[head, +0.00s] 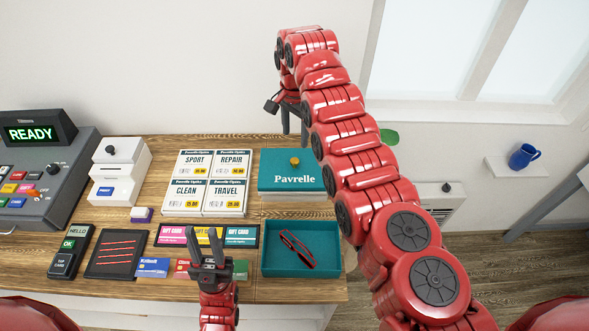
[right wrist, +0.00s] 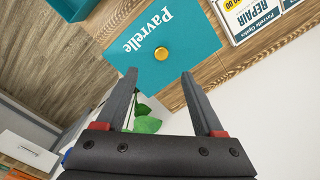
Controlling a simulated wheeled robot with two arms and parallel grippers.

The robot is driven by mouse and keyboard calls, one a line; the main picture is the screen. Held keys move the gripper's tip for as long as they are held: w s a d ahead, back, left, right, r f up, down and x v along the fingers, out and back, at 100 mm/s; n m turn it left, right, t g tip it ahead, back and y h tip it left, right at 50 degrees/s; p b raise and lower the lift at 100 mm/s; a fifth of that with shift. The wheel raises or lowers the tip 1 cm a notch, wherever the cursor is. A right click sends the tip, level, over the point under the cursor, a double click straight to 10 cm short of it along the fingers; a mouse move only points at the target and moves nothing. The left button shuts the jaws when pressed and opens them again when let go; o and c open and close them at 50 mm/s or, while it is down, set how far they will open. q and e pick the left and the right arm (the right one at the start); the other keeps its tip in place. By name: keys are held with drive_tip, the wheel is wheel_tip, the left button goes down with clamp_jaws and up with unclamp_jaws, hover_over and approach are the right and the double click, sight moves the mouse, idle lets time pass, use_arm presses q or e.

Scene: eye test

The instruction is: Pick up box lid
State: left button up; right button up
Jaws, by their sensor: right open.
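The teal box lid (head: 274,170), marked Pavrelle with a gold knob (head: 294,161), lies at the right back of the wooden counter. In the right wrist view the lid (right wrist: 190,38) and knob (right wrist: 161,53) show ahead of my right gripper (right wrist: 159,75). That gripper is open and empty, its fingers apart and pointing at the lid's edge. In the head view my right gripper (head: 294,122) is behind the lid, partly hidden by my arm. My left gripper (head: 207,240) is open over the counter's front, apart from the lid.
An open teal box (head: 270,266) holding red-black glasses (head: 298,250) sits in front of the lid. Price cards (head: 205,182) lie left of the lid. Gift cards (head: 241,236) are near my left gripper. A register (head: 40,180) stands far left. A green plant (right wrist: 146,124) is below the counter edge.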

hover_over(295, 160)
wheel_tip(295, 160, down, 5)
drive_tip(key=shift+r+p, duration=0.15)
drive_tip(key=shift+p, duration=0.2)
drive_tip(key=shift+s+f, duration=0.15)
drive_tip(key=shift+f, duration=0.35)
wheel_tip(295, 160, down, 5)
drive_tip(key=shift+r+b, duration=0.2)
drive_tip(key=shift+b, duration=0.65)
drive_tip(key=shift+r, duration=0.1)
drive_tip(key=shift+c, duration=1)
clamp_jaws()
